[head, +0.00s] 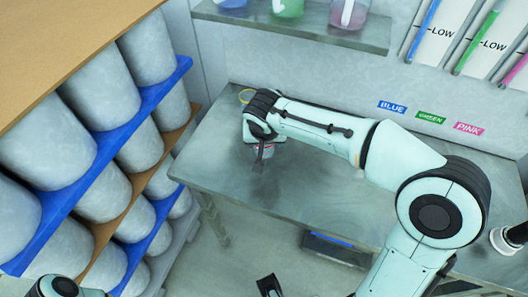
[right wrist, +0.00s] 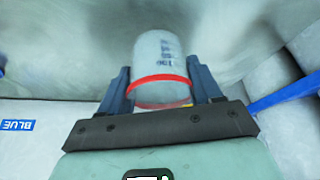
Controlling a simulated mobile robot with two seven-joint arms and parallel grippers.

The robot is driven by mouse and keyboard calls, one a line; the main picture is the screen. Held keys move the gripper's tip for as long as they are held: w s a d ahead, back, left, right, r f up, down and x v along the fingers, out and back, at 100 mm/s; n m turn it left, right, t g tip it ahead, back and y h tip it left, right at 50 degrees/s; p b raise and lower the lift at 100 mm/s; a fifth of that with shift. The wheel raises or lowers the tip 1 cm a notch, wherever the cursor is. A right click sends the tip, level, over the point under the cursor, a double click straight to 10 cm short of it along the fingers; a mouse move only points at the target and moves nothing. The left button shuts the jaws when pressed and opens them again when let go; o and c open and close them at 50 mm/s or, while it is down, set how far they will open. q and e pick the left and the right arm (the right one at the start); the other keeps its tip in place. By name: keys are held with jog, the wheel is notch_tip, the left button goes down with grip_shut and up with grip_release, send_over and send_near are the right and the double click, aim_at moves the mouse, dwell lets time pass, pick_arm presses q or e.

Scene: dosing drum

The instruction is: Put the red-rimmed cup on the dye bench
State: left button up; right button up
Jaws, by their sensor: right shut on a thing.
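The red-rimmed cup (right wrist: 161,58) is pale and translucent, with dark lettering on its side. In the right wrist view my right gripper (right wrist: 160,88) has a finger on each side of it at the red rim, shut on it. In the head view my right gripper (head: 260,165) is over the left part of the grey metal dye bench (head: 330,190). The cup (head: 268,149) is mostly hidden there. I cannot tell whether its base touches the bench. A dark fingertip part, apparently my left gripper (head: 270,287), shows at the bottom edge, its opening unclear.
BLUE (head: 392,107), GREEN (head: 431,117) and PINK (head: 468,128) labels are on the wall. A shelf (head: 300,30) holds dye containers above. A rack of drums (head: 85,150) stands left. The bench front is clear.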

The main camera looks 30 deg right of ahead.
jog(key=shift+f+b, duration=0.3)
jog(key=shift+f, duration=2.05)
jog(key=shift+f, duration=0.15)
jog(key=o, duration=1)
jog(key=shift+r, duration=0.5)
jog(key=p+v, duration=0.1)
jog(key=v, duration=1)
jog(key=shift+s+a+r, duration=0.15)
jog(key=shift+s, duration=0.05)
